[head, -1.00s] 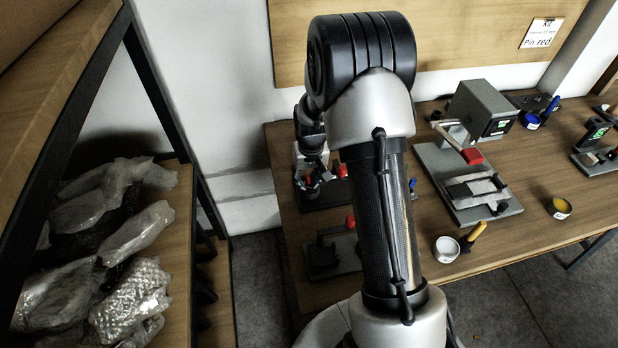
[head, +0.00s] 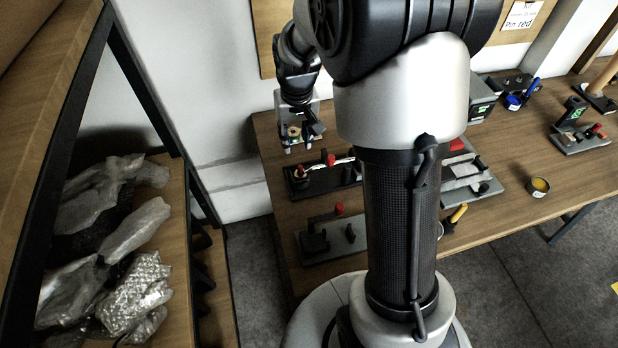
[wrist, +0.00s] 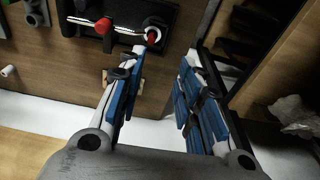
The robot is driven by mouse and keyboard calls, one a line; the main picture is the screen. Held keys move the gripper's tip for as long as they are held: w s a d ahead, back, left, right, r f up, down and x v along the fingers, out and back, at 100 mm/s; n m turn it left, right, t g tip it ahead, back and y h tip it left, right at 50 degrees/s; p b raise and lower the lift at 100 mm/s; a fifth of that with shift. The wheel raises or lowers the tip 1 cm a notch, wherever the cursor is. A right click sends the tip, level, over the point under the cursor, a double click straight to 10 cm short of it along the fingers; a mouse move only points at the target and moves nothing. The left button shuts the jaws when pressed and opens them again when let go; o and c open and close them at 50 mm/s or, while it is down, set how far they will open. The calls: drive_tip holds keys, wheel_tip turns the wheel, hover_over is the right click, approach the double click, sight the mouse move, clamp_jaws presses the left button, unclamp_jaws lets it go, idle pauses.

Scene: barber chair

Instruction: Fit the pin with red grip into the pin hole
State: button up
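My gripper (head: 303,138) hangs near the back left corner of the table, behind the dark fixture plate (head: 318,187). In the wrist view my gripper (wrist: 164,62) is open, its blue-padded fingers apart with nothing held between them. Two red grips show on the dark plate, one red grip (head: 330,160) by a pale rod and another red piece (head: 299,172) at its left end. In the wrist view they are a red grip (wrist: 152,36) ahead of the fingertips and a red knob (wrist: 103,26) farther left. I cannot make out the pin hole.
A grey fixture with a red-topped knob (head: 339,209) stands nearer the front of the table (head: 277,188). A larger clamp fixture (head: 470,178) is partly behind my arm. A yellow-filled cup (head: 539,187) is at right. A shelf with wrapped packages (head: 135,290) is at left.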

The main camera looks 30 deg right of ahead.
drive_tip(key=s+a+r+t, duration=0.1)
drive_tip(key=s+a+r, duration=0.2)
drive_tip(key=s+r, duration=0.2)
drive_tip(key=s+a+r+n+t, duration=0.1)
drive_tip(key=s+r, duration=0.3)
drive_tip(key=s, duration=0.8)
drive_tip(key=s+a+r+n, duration=0.1)
drive_tip(key=s+a+r, duration=0.3)
drive_tip(key=s, duration=0.4)
drive_tip(key=shift+s+a+r+t, duration=0.25)
drive_tip(key=shift+a+r+t, duration=0.15)
drive_tip(key=shift+r, duration=0.4)
